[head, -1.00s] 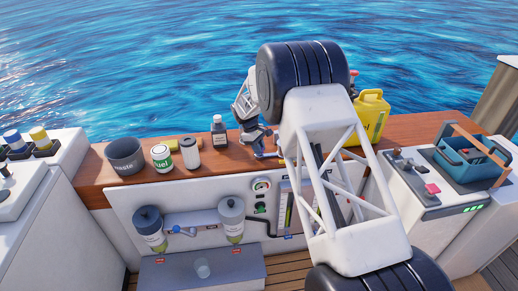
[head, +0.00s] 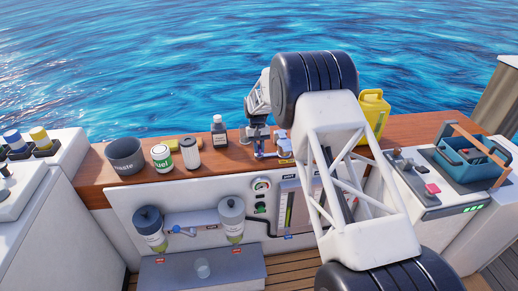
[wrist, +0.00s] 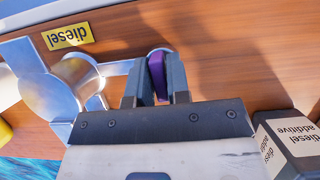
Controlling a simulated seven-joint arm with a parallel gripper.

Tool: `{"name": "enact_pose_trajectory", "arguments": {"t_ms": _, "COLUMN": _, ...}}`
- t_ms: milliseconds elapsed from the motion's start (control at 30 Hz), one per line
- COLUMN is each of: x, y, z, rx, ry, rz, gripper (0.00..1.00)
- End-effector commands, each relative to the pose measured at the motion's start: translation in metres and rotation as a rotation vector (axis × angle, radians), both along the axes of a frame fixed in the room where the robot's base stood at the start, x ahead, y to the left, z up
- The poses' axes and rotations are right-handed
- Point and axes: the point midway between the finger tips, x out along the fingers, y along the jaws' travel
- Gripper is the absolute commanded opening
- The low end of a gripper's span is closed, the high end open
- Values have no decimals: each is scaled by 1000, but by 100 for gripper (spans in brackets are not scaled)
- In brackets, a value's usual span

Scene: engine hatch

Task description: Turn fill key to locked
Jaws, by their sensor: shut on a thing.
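The purple fill key (wrist: 157,75) is between my gripper's fingers (wrist: 156,88) in the wrist view, and the jaws are shut on it. A metal bar runs from beside it to the round metal fuel filler (wrist: 78,78). A flat round metal cap or flap (wrist: 40,82) stands beside the filler. A yellow "diesel" label (wrist: 68,36) is on the wood behind. In the head view, my gripper (head: 258,146) points down at the wooden ledge, just left of the filler fitting (head: 284,146). The key's lock position cannot be read.
The diesel additive bottle (wrist: 288,140) is close beside the gripper; it also stands on the ledge in the head view (head: 218,132). A yellow jug (head: 374,112) stands to the right. A filter can (head: 190,154), fuel can (head: 161,158) and waste bucket (head: 125,155) stand left.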

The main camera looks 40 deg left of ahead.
Motion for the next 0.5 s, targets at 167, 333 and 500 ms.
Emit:
{"name": "enact_pose_trajectory", "arguments": {"t_ms": 167, "x": 0, "y": 0, "z": 0, "rx": 0, "ry": 0, "rz": -36, "gripper": 0}}
{"name": "enact_pose_trajectory", "arguments": {"t_ms": 333, "x": 0, "y": 0, "z": 0, "rx": 1, "ry": 1, "rz": -43, "gripper": 0}}
{"name": "enact_pose_trajectory", "arguments": {"t_ms": 500, "x": 0, "y": 0, "z": 0, "rx": 0, "ry": 0, "rz": -41, "gripper": 0}}
